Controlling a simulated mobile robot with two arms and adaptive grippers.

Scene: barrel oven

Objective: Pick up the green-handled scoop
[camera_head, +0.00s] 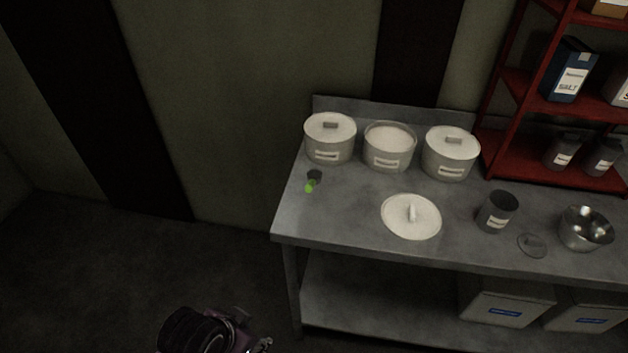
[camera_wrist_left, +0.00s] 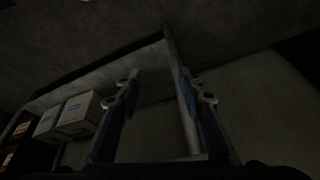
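The green-handled scoop (camera_head: 311,183) lies on the left part of the grey metal table (camera_head: 345,222), in front of the left lidded pot. Its handle is bright green and points toward the front; its dark cup is behind the handle. In the head view my arm (camera_head: 205,331) shows at the bottom edge, below and left of the table, well away from the scoop. In the left wrist view my left gripper (camera_wrist_left: 155,95) has its two fingers apart with nothing between them. The scoop is not in that view. My right gripper is not in view.
Two lidded pots (camera_head: 330,138) (camera_head: 451,152) flank an open white-filled pot (camera_head: 389,147). A loose lid (camera_head: 411,217), dark canister (camera_head: 496,212) and metal bowl (camera_head: 585,229) lie farther right. A red shelf (camera_head: 508,157) stands behind. Floor left of the table is clear.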

